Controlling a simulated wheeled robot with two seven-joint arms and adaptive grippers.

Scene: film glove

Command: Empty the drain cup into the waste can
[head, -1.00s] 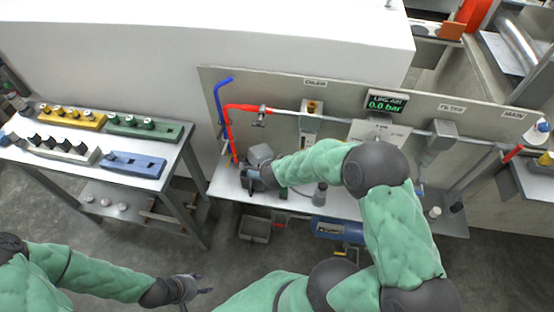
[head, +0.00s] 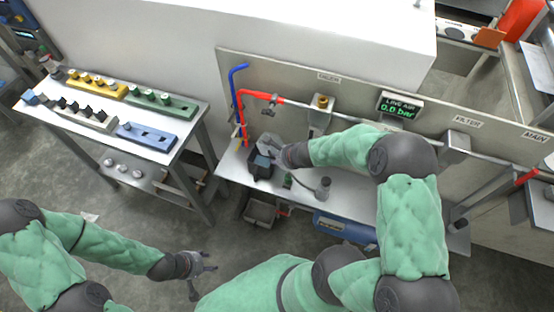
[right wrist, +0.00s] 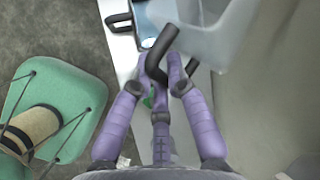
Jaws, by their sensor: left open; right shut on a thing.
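The drain cup, a grey cup (head: 268,143) with a dark hooked handle, is at the left end of the bench. My right gripper (head: 282,154) is shut on its handle. In the right wrist view, the pale cup (right wrist: 205,30) is beside and beyond the purple fingers (right wrist: 167,75). It looks tilted, but its contents are hidden. A dark open box (head: 260,172), apparently the waste can, stands just below the cup in the picture, with a bluish inside. I cannot tell whether they touch. My left gripper (head: 203,277) is open and empty, low over the floor.
Red and blue pipes (head: 240,105) rise behind the cup. A gauge (head: 400,104) on the panel reads 0.0 bar. A grey bin (head: 260,212) sits under the bench. A side table (head: 75,135) with coloured blocks stands left, with open floor between.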

